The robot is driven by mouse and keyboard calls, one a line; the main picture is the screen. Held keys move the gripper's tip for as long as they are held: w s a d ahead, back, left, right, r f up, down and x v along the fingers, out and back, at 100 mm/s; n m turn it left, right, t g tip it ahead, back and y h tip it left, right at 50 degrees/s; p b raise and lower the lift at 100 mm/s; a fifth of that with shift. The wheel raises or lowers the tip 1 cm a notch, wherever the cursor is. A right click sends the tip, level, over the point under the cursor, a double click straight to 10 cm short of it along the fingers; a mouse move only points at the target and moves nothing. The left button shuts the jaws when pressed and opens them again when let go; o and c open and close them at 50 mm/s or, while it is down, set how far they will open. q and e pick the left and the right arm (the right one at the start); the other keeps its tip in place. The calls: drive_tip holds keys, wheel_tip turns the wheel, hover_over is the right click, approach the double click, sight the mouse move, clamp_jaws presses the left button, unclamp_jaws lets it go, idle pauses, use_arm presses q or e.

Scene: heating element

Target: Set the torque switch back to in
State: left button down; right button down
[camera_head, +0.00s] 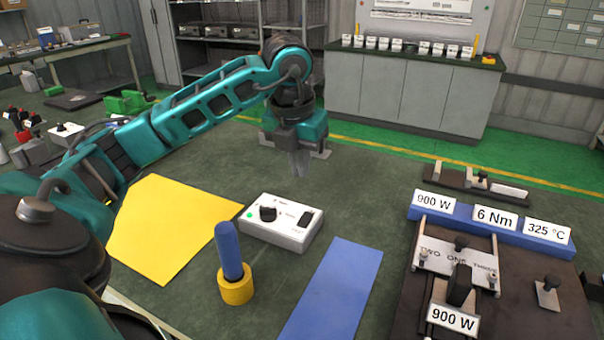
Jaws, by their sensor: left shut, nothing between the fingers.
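A white control box (281,226) stands on the dark table near the middle of the view. On its top are a black rotary knob (268,212), a small black switch (305,218) and a small green light (250,214). The small print beside them is too fine to read, so I cannot tell which one is the torque switch or how it is set. My left gripper (299,168) points down, shut and empty, behind the box and apart from it. My right gripper is not in view.
A blue-handled tool stands in a yellow ring (235,291) in front of the box. Yellow (170,228) and blue (335,292) mats lie either side. At right is a fixture with a blue label rail (487,229) and a 900 W selector (459,288). The table behind the box is clear.

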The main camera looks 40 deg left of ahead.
sight(307, 215)
use_arm(q)
drive_tip(key=x, duration=1.2)
